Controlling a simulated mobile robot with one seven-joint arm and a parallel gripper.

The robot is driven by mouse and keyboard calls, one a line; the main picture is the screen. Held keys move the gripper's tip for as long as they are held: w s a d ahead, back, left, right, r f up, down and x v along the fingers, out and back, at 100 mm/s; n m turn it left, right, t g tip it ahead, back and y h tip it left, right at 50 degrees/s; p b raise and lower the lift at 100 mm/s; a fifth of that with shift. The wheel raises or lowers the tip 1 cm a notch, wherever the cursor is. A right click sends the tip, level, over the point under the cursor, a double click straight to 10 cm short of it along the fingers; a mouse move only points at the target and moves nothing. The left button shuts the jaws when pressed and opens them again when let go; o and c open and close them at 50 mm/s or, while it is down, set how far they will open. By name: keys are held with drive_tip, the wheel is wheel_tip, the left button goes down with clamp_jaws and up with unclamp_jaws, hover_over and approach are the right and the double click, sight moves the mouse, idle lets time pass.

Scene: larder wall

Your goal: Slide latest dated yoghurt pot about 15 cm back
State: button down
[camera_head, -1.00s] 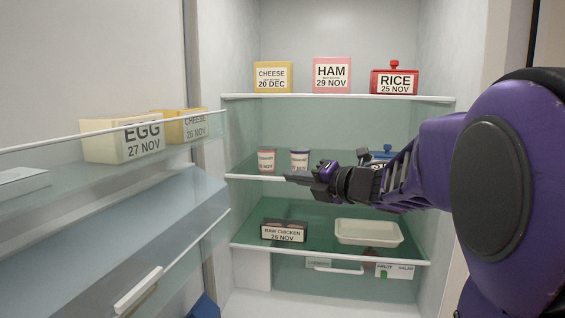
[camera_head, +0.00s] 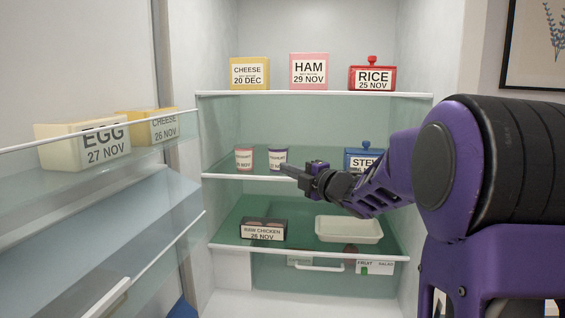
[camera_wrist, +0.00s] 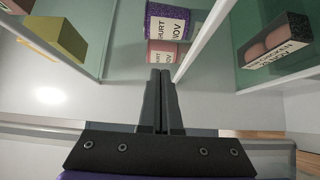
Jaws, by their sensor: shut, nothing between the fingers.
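Two small yoghurt pots stand side by side on the fridge's middle shelf (camera_head: 225,178). The left one is a pink pot (camera_head: 244,159) and the right one is a purple pot (camera_head: 278,158); their labels end in NOV, but I cannot read the day numbers. In the wrist view the purple pot (camera_wrist: 168,20) and the pink pot (camera_wrist: 162,52) lie just beyond my fingertips. My gripper (camera_head: 286,170) is shut and empty, its tips close to the purple pot's lower right front. I cannot tell whether they touch it.
A blue STEW container (camera_head: 360,158) stands right on the same shelf, partly behind my arm. Above are cheese (camera_head: 250,72), ham (camera_head: 309,70) and rice (camera_head: 372,76). Below are raw chicken (camera_head: 263,230) and a pale tray (camera_head: 348,229). The open door shelf holds egg (camera_head: 85,145).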

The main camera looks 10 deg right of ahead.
sight(284, 159)
drive_tip(key=shift+w+a+p, duration=0.15)
drive_tip(key=shift+w+p, duration=0.3)
drive_tip(key=shift+w, duration=3)
drive_tip(key=w, duration=0.2)
drive_tip(key=w+d, duration=0.1)
drive_tip(key=w, duration=0.1)
drive_tip(key=shift+d, duration=0.15)
drive_tip(key=shift+s, duration=0.2)
